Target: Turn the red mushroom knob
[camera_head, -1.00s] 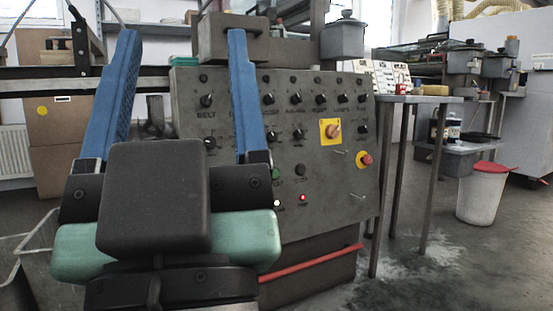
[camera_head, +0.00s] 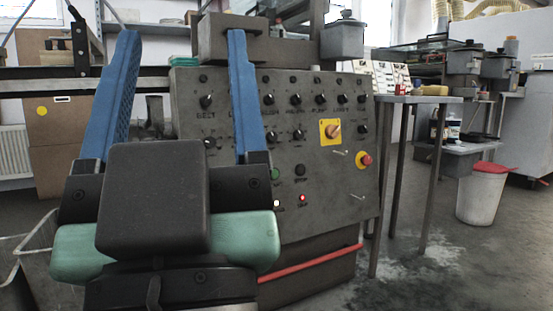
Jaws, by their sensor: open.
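The red mushroom knob (camera_head: 366,160) sits on a yellow backing at the right side of the grey control panel (camera_head: 235,190). It is in plain view, to the right of my gripper and apart from it. My gripper (camera_head: 182,38) is in the left foreground with its two blue fingers pointing up and spread wide. Nothing is between them. The right finger covers part of the panel's left half and some of its dials.
A rotary switch on a yellow plate (camera_head: 331,131) is up and left of the red knob. Several black dials surround it. A metal table (camera_head: 418,99) stands right of the panel. A white bin with a red lid (camera_head: 482,195) stands on the floor, with free floor before it.

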